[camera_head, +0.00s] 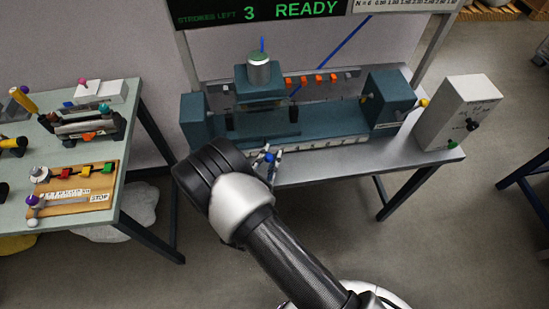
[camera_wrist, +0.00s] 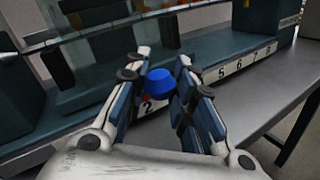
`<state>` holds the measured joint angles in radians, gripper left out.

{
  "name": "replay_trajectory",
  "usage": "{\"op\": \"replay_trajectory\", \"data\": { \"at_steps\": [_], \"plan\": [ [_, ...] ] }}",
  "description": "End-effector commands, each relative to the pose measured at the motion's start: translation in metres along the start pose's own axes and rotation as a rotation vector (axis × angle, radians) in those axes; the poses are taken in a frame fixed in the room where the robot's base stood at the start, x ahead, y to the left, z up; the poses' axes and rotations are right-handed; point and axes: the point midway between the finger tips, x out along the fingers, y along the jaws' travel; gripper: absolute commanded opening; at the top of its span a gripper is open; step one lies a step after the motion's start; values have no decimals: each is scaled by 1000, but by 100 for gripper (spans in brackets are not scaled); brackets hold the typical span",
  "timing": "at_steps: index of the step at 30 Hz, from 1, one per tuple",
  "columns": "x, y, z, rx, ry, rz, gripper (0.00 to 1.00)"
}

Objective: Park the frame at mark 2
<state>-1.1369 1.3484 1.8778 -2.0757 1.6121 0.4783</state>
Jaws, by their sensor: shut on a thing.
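The frame (camera_head: 258,85) looks like a teal carriage on the bench rig, with a grey cylinder on top. My gripper (camera_head: 268,157) is at the front of the rig, just below the frame. In the wrist view my gripper (camera_wrist: 163,90) has its two fingers closed around a blue knob (camera_wrist: 160,82). The knob's join to the frame is hidden. The white number strip (camera_wrist: 232,68) runs along the rig's front edge. Mark 2 (camera_wrist: 148,107) shows just below the knob, with a small red spot by it; 5 to 8 show to the right.
A teal end block (camera_head: 388,97) stands at the rig's right end, another (camera_head: 195,120) at its left. A white control box (camera_head: 457,110) sits at the bench's right. A side table (camera_head: 105,215) with several devices is at left. The sign above reads READY, strokes left 3.

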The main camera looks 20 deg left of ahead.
Motion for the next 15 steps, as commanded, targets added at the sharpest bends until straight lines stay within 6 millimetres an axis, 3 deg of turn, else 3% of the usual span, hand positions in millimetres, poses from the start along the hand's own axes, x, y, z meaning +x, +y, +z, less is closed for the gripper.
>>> {"op": "replay_trajectory", "data": {
  "at_steps": [2, 3, 12, 15],
  "plan": [
    [-1, 3, -2, 0, 6, 8, 0],
    [-1, 3, -2, 0, 6, 8, 24],
    [-1, 2, -1, 1, 4, 7, 44],
    [0, 2, -1, 1, 3, 6, 44]
  ]
}}
